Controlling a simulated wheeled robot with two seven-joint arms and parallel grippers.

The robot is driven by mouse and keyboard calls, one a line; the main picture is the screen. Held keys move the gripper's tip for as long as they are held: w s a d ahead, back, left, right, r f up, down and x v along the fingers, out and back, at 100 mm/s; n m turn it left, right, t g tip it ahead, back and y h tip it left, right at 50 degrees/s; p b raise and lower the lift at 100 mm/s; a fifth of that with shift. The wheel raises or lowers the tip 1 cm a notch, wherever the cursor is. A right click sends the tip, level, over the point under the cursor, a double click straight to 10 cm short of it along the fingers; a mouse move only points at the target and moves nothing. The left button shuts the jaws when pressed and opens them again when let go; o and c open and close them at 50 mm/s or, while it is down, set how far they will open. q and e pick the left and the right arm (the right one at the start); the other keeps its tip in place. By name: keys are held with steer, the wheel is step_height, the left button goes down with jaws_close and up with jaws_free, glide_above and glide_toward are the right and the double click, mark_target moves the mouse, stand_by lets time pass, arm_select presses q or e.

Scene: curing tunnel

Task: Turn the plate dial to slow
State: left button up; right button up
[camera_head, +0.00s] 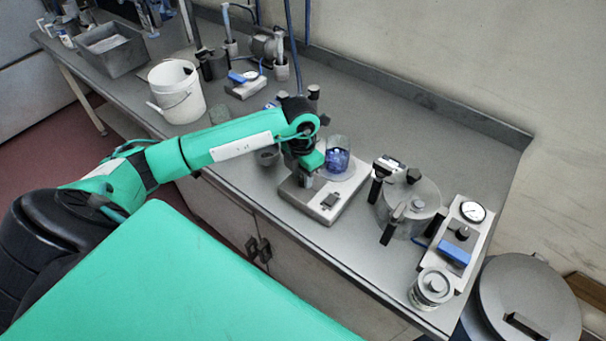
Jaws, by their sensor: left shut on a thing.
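The stirring plate (345,200) is a pale, flat box on the bench, with a dark rectangular patch (329,201) on its front panel. A glass beaker with blue liquid (337,160) stands on its round top. My left gripper (308,181) points down at the left part of the front panel, beside the beaker. It is shut on the plate dial, which the fingers and wrist hide almost wholly. I cannot read the dial's setting. My right gripper is out of view.
A lidded metal pot (412,203) with black handles stands right of the plate. A gauge unit (467,228) and a small metal canister (431,288) are farther right. A white bucket (178,93) stands left. The bench's back right is clear.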

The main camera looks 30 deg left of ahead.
arm_select(q)
steer(key=shift+f+m+b, duration=0.15)
steer(key=shift+m+b, duration=0.35)
steer(key=shift+b, duration=0.4)
steer(key=m+b, duration=0.4)
steer(key=b, duration=0.1)
steer(key=shift+w+f, duration=0.1)
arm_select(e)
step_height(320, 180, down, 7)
arm_select(q)
steer(key=m+b, duration=0.5)
steer(key=shift+b, duration=0.4)
steer(key=shift+r+m+b, duration=0.2)
steer(key=shift+m+b, duration=0.35)
steer(key=shift+m, duration=0.05)
steer(key=shift+r+m, duration=0.1)
steer(key=shift+m, duration=0.3)
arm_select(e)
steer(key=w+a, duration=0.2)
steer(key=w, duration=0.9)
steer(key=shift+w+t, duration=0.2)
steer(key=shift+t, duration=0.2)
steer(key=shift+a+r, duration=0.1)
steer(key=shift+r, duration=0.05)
arm_select(q)
steer(key=o, duration=1)
